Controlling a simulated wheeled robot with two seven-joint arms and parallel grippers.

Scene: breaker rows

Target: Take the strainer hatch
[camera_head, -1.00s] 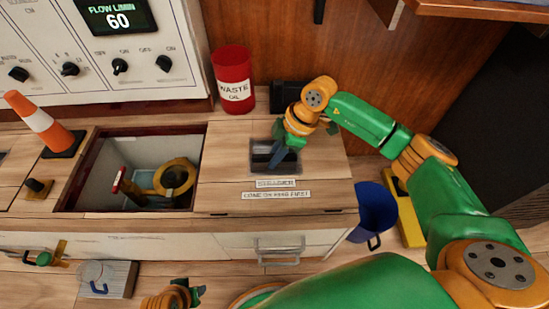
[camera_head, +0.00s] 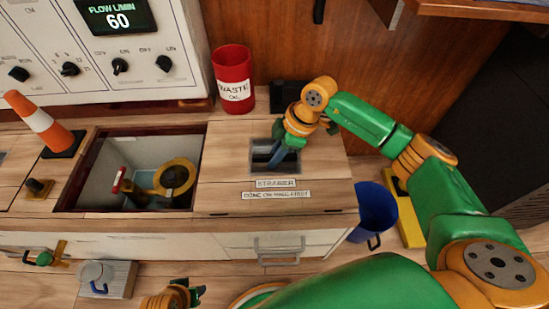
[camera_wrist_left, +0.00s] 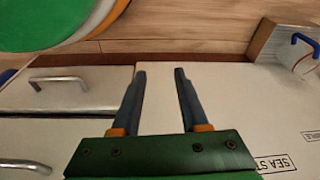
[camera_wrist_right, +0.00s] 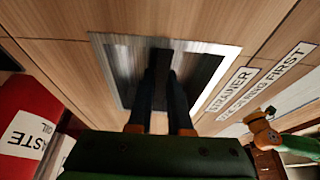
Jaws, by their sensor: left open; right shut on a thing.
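The strainer hatch (camera_head: 230,165) is a wooden lid with a recessed metal-framed pull (camera_head: 262,160) and a strainer label (camera_head: 276,184). It lies flat over its opening. My right gripper (camera_head: 277,160) reaches down into the recess. In the right wrist view, its fingers (camera_wrist_right: 165,85) are shut inside the metal frame (camera_wrist_right: 120,75), on a dark bar of the pull that they mostly hide. My left gripper (camera_wrist_left: 158,75) is open and empty, pointing at the white cabinet front. In the head view it shows low, near the bottom edge (camera_head: 185,294).
An open bay (camera_head: 100,170) with a yellow ring fitting (camera_head: 172,178) lies left of the hatch. A red waste oil bin (camera_head: 233,80) stands behind it. An orange cone (camera_head: 38,122) stands at the left. A blue bucket (camera_head: 375,210) is at the right.

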